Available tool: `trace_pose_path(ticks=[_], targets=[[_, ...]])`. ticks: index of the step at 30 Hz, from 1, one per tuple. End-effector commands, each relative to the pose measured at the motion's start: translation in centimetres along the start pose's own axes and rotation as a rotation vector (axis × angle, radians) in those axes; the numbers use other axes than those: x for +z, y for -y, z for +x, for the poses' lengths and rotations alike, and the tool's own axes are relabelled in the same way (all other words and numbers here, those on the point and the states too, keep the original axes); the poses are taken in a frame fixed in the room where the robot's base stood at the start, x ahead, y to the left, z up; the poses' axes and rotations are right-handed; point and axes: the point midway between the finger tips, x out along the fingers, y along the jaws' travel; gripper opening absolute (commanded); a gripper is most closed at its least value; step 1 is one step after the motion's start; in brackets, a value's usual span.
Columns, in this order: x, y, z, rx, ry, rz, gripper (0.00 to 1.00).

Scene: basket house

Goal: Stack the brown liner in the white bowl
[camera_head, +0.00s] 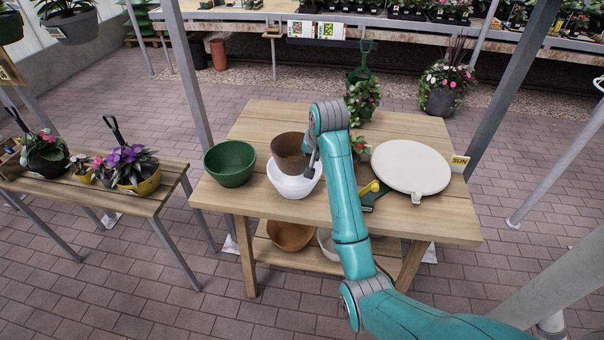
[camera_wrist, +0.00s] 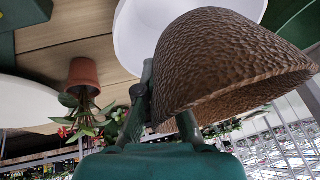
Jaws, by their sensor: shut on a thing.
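The brown liner (camera_head: 291,150) is a textured, tapered pot, roughly upright with its mouth up. My gripper (camera_head: 313,160) is shut on the right side of its wall. The liner fills much of the wrist view (camera_wrist: 225,60), with a finger on either side of the wall near the rim. The white bowl (camera_head: 293,186) stands on the wooden table below the liner and partly shows behind it in the wrist view (camera_wrist: 132,38). The liner's lower end overlaps the bowl's opening and appears above it; any contact between them cannot be told.
A green bowl (camera_head: 230,163) stands just left of the white bowl. A round cream board (camera_head: 411,167), a yellow-handled tool (camera_head: 372,190) and potted plants (camera_head: 362,97) are to the right and back. Another brown bowl (camera_head: 290,235) sits on the lower shelf (camera_head: 268,254).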

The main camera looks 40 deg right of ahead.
Motion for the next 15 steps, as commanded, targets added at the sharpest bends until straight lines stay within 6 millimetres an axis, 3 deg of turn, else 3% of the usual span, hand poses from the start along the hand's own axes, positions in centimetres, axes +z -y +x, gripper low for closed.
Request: trace_pose_path(ticks=[15], targets=[[1.8, -1.1, 4.4, 0.000, -0.001, 0.000, 0.00]])
